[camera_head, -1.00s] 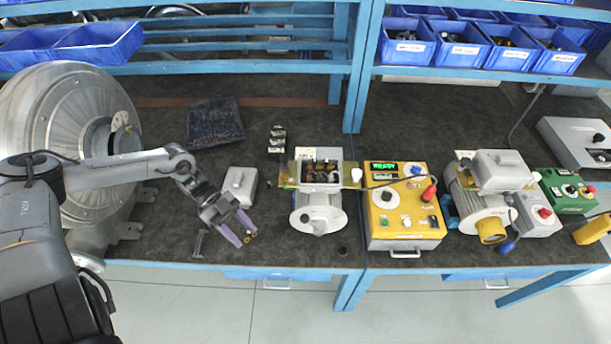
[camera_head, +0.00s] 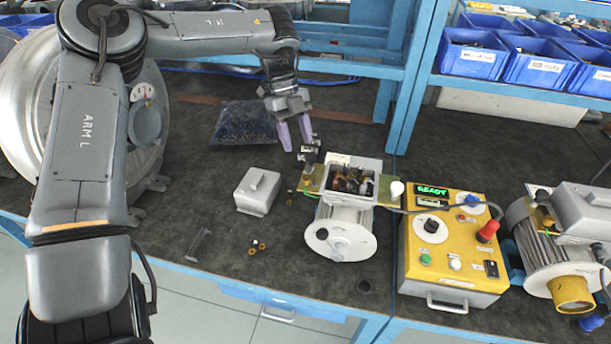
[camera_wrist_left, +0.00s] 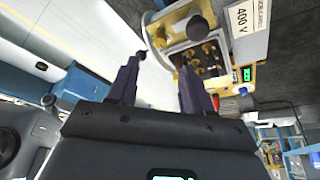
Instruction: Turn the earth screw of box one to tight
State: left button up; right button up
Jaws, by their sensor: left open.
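The open terminal box (camera_head: 350,185) on the middle motor shows brass and dark terminals inside; I take it as box one. A brass plate (camera_head: 313,179) with a green wire sticks out from its left side. I cannot single out the earth screw. My left gripper (camera_head: 298,146) is open and empty, fingers pointing down, above and behind the box's left side. In the left wrist view the gripper (camera_wrist_left: 160,66) has its two dark fingers apart, with the open box (camera_wrist_left: 205,55) beyond them. My right gripper is not in view.
A grey cover (camera_head: 257,192) and small brass pieces (camera_head: 257,246) lie left of the motor. The yellow control panel (camera_head: 455,245) reads READY, right of the motor.

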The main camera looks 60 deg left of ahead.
aim_at(306, 177)
pick_arm(q)
jog(key=b+x, duration=0.2)
jog(key=x, duration=0.7)
jog(key=shift+d+f, duration=0.15)
jog(key=shift+f, duration=0.15)
jog(key=shift+c, duration=0.3)
grip_shut()
